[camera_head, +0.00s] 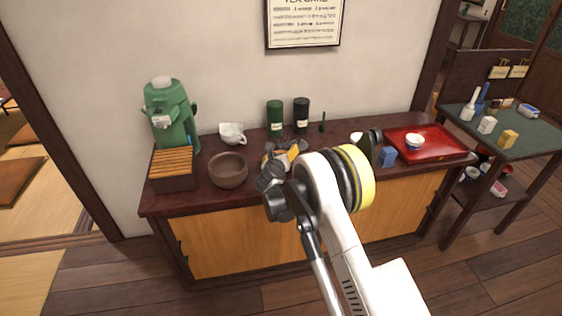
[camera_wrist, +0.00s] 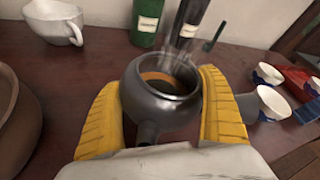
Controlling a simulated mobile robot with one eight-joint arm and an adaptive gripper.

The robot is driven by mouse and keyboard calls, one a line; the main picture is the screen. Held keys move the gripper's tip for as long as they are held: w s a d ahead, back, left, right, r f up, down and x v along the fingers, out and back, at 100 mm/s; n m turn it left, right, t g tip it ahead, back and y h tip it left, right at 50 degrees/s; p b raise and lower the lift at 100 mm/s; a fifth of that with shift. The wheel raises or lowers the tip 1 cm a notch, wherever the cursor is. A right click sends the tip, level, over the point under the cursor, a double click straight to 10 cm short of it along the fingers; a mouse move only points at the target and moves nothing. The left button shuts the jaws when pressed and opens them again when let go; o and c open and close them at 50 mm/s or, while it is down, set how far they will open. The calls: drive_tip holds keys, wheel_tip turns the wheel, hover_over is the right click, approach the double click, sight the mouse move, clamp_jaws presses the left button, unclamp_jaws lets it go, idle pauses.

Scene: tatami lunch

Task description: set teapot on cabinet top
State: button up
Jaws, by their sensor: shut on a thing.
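The teapot (camera_wrist: 150,105) is dark grey, round and open on top, with an orange-brown band and dark contents inside its mouth. In the wrist view its spout points toward me. My gripper (camera_wrist: 165,100) has a yellow finger on each side of it and is shut on it. In the head view my gripper (camera_head: 285,155) is over the middle of the cabinet top (camera_head: 198,192), and the teapot is mostly hidden by my arm. The dark red-brown cabinet top also shows in the wrist view (camera_wrist: 80,65). I cannot tell whether the teapot's base touches it.
A brown bowl (camera_head: 228,172), white pitcher (camera_head: 232,134), slatted box (camera_head: 172,170) and green dispenser (camera_head: 170,115) stand left. Green (camera_head: 275,117) and black (camera_head: 301,114) canisters stand behind. A blue block (camera_head: 389,157) and red tray (camera_head: 430,146) are right. White-and-blue cups (camera_wrist: 275,103) stand close right of the teapot.

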wheel_tip(320, 180, down, 2)
drive_tip(key=shift+f+b, duration=0.1)
drive_tip(key=shift+b, duration=0.2)
drive_tip(key=shift+r, duration=0.2)
drive_tip(key=o, duration=1.2)
drive_tip(key=shift+f, duration=0.15)
